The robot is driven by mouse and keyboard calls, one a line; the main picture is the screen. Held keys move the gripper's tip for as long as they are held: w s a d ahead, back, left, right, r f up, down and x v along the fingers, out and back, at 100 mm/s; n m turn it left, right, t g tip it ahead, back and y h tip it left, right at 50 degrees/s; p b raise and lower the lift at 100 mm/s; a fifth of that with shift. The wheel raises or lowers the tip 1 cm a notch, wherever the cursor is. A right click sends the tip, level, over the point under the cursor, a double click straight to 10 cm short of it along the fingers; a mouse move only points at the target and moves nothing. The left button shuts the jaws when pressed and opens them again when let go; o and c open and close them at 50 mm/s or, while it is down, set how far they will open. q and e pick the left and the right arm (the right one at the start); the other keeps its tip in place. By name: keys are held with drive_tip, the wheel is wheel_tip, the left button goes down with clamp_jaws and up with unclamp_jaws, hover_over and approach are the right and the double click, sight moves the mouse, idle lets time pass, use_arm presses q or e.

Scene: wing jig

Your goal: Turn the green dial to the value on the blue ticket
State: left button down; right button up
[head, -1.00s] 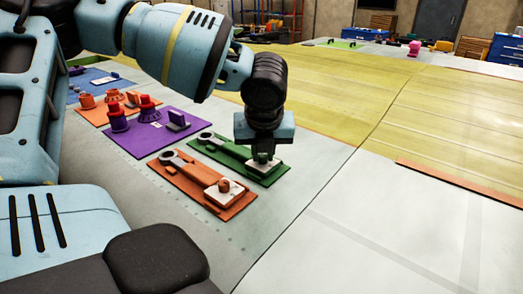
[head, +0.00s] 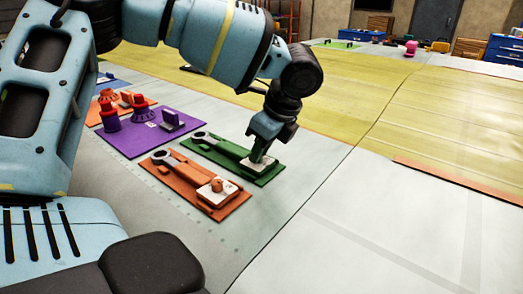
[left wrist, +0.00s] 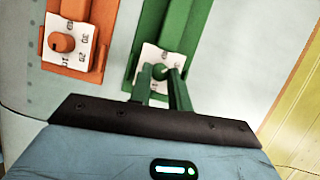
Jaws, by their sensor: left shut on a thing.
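The green dial (left wrist: 160,72) is a small knob on a white numbered face (left wrist: 149,54), at the near end of a green board (head: 222,154). My left gripper (head: 262,153) points down over that face and is shut on the green dial. The left wrist view shows its two fingers (left wrist: 161,82) on either side of the knob, turned at an angle to the board. Some numbers on the face show, but the fingers cover part of it and I cannot tell the exact setting. I cannot make out a blue ticket. My right gripper is not in view.
An orange board (head: 180,180) with its own orange dial (head: 217,184) lies just in front. A purple mat (head: 130,146) with red knobs lies to the left, with another orange mat (head: 92,119) behind.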

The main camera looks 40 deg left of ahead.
use_arm(q)
drive_tip(key=n+g, duration=0.1)
drive_tip(key=n, duration=0.4)
drive_tip(key=shift+w+a+f+g+h+b, duration=0.1)
drive_tip(key=shift+w+g+h+b, duration=0.1)
drive_tip(key=shift+g+h+b, duration=0.2)
drive_tip(key=shift+n+g+h, duration=0.3)
drive_tip(key=shift+n, duration=0.9)
drive_tip(key=shift+a, duration=0.1)
drive_tip(key=shift+n, duration=0.3)
drive_tip(key=c, duration=1.6)
unclamp_jaws()
drive_tip(key=shift+o, duration=0.2)
drive_tip(key=shift+w, duration=0.1)
drive_tip(key=shift+r, duration=0.2)
